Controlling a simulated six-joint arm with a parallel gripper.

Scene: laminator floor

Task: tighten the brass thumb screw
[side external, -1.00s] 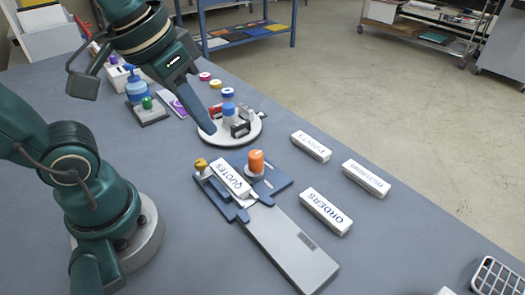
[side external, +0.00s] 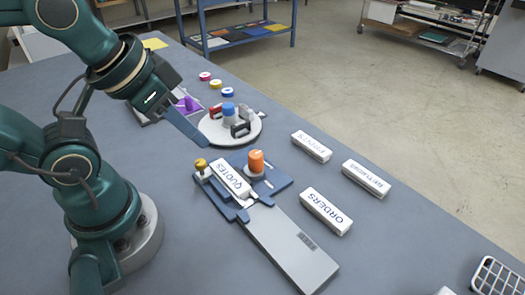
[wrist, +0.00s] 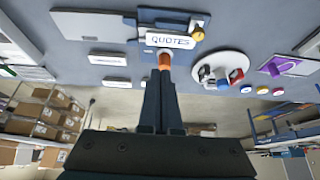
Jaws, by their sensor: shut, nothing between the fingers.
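The brass thumb screw (side external: 201,164) stands at the left end of the blue fixture (side external: 275,182), by the white QUOTES block (side external: 233,177). It also shows in the wrist view (wrist: 197,34). An orange knob (side external: 256,161) stands on the fixture to the right of the screw. My gripper (side external: 204,142) is shut and empty. Its tips are above and apart from the screw, by the near edge of the round white tray (side external: 215,140). In the wrist view, the shut fingers (wrist: 161,75) overlap the lower part of the orange knob.
A grey plate (side external: 285,245) extends from the fixture toward the front. White labelled blocks, including ORDERS (side external: 326,211), lie to the right. The round tray holds a blue-topped item (side external: 228,109) and stampers. A white wire basket (side external: 497,277) is at the lower right.

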